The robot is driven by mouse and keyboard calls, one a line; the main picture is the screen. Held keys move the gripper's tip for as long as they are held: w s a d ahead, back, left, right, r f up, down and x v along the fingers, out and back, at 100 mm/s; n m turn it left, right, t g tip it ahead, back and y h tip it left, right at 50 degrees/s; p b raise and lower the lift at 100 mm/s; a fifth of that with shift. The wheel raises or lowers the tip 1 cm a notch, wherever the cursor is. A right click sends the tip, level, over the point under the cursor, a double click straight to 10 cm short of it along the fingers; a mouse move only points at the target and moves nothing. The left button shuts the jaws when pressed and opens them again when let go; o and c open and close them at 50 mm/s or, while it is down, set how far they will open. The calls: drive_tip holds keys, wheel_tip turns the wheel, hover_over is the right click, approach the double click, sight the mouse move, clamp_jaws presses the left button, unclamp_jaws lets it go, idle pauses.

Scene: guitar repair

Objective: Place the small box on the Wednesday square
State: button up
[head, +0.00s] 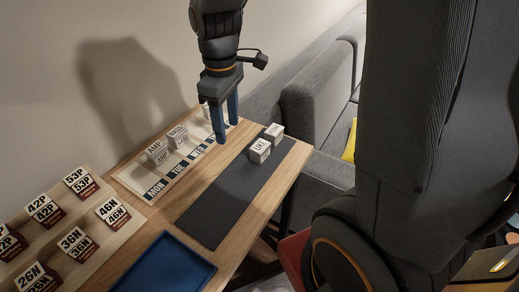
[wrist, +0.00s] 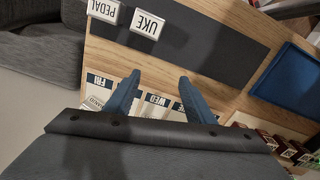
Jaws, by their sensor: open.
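A white day board (head: 128,175) with dark day labels lies on the table by the wall. Most of the Wednesday square is hidden in the wrist view. A further white box (head: 207,113) is partly hidden behind my gripper (head: 228,132). My gripper is open and empty, above the board's label edge. I cannot tell which box is the small one.
A UKE box (head: 259,150) and a PEDAL box (head: 274,134) stand on a dark mat (head: 213,207) in front of the board. A blue tray (head: 165,268) and a wooden rack of labelled packets (head: 110,240) are to the left. Most of the mat is clear.

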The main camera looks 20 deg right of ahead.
drive_tip(key=s+d+f+m, duration=0.2)
drive_tip(key=s+d+m, duration=0.2)
drive_tip(key=s+m, duration=0.5)
drive_tip(key=shift+s+d+f, duration=0.35)
drive_tip(key=shift+s+d, duration=0.05)
drive_tip(key=shift+s, duration=0.05)
